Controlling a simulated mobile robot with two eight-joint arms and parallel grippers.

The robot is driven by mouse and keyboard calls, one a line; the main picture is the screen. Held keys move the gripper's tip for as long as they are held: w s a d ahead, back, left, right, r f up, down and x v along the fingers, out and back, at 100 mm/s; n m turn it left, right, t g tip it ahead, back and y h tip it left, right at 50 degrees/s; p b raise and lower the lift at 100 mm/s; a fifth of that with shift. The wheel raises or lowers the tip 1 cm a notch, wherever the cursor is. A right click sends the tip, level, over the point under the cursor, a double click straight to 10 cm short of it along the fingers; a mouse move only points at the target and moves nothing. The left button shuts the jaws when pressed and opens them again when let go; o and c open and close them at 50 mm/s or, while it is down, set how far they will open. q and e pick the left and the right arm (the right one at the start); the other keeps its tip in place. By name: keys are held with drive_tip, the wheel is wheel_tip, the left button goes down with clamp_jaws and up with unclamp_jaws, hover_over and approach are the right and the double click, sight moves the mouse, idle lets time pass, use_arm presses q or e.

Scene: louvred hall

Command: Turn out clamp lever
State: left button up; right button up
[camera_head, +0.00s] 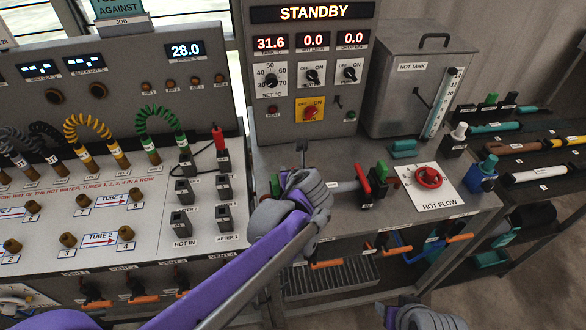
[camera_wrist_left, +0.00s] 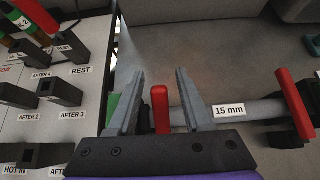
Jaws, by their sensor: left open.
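A tube marked 15 mm (camera_head: 345,186) lies across the bench between two clamps; its label also shows in the left wrist view (camera_wrist_left: 229,110). The right clamp's red lever (camera_head: 362,182) stands up beside a green block (camera_head: 381,170); it also shows in the left wrist view (camera_wrist_left: 294,100). My left gripper (camera_wrist_left: 160,74) is open, with one finger on each side of the left clamp's upright red lever (camera_wrist_left: 160,108), apart from both. In the head view, my left gripper (camera_head: 296,190) covers that lever. My right gripper (camera_head: 425,318) is at the bottom edge, its fingers not clear.
A hot flow plate with a red knob (camera_head: 428,177) lies to the right. The hot tank (camera_head: 410,90) and the STANDBY control cabinet (camera_head: 312,70) stand behind. The tube board (camera_head: 100,200) is at left, with several black holders (camera_head: 222,190) near my left arm.

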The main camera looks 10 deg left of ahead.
use_arm(q)
drive_tip(key=v, duration=1)
drive_tip(key=shift+s+r, duration=0.15)
drive_tip(key=shift+s, duration=0.05)
